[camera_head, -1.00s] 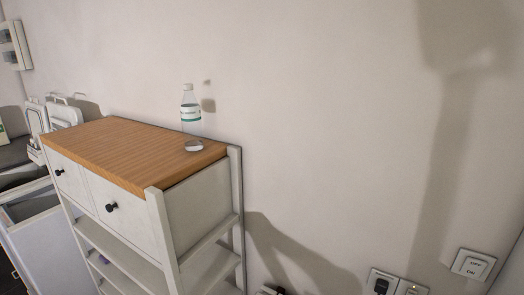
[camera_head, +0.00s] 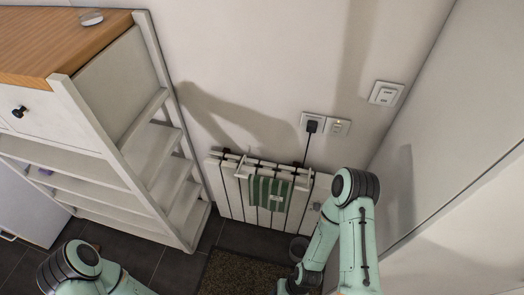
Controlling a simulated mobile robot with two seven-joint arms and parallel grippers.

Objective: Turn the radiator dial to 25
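The white panel radiator (camera_head: 236,205) stands low against the wall in the head view, with a green striped towel hung over its front. A small greyish fitting (camera_head: 317,206) shows at its right end, close beside my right arm. It may be the dial, but it is too small to read any number or setting. My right arm is bent in front of the radiator's right end, and its gripper is not visible. Part of my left arm shows at the bottom left, and its gripper is out of the picture too.
A white shelf unit with a wooden top (camera_head: 60,38) stands left of the radiator. Wall sockets (camera_head: 312,122) with a black plug and a switch (camera_head: 385,93) are above it. A dark mat (camera_head: 235,275) lies on the tiled floor. A pale wall or panel closes the right side.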

